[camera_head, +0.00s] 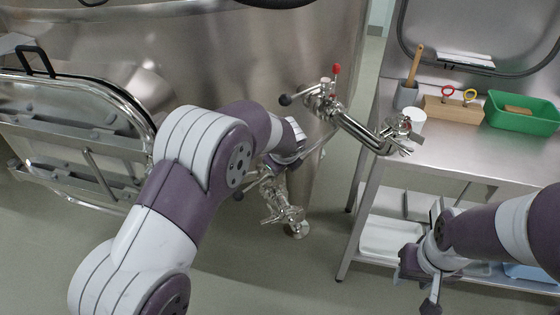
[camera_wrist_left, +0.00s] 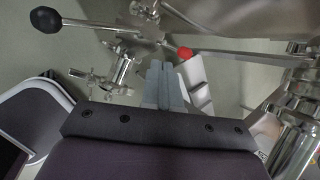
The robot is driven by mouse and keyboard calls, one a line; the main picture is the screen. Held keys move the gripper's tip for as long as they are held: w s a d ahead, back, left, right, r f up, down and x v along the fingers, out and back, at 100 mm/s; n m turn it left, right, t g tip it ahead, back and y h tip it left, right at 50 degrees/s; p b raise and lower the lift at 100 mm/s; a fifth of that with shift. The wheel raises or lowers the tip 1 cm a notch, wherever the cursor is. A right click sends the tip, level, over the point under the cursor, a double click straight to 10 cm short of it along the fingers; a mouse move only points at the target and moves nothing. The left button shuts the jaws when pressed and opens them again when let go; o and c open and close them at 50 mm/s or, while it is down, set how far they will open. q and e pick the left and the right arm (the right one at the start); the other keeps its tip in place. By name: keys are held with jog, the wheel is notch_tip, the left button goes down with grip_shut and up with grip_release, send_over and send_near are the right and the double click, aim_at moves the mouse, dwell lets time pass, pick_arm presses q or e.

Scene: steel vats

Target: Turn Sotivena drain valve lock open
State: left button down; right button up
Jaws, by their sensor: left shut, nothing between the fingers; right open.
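A steel outlet pipe with valve fittings (camera_head: 325,105) comes out of the vat, with a black ball-ended lever (camera_head: 285,100) and a red-tipped handle (camera_head: 336,70). In the left wrist view the black ball lever (camera_wrist_left: 45,20) is at top left and the red tip (camera_wrist_left: 185,53) is just beyond my fingers. A second steel valve (camera_head: 283,205) sits lower, below my left wrist. No name label is readable. My left gripper (camera_wrist_left: 163,68) is shut and empty, close to the levers. My right gripper (camera_head: 418,285) is open and empty, low by the bench.
The steel vat (camera_head: 225,50) fills the back, with an open-framed hatch (camera_head: 75,125) at left. A steel bench (camera_head: 460,150) at right holds a green bin (camera_head: 522,113), a wooden block (camera_head: 452,108) and a white cup (camera_head: 415,118). Bare floor lies in front.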

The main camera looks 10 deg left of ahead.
pick_arm(q)
notch_tip(320, 180, up, 7)
jog(key=s+d+p, duration=0.1)
jog(key=s+d, duration=0.1)
jog(key=shift+s+d+f, duration=0.15)
jog(key=shift+d+f, duration=0.05)
jog(key=shift+d, duration=0.15)
pick_arm(e)
jog(key=shift+w+d+r, duration=0.15)
jog(key=shift+w+r, duration=0.25)
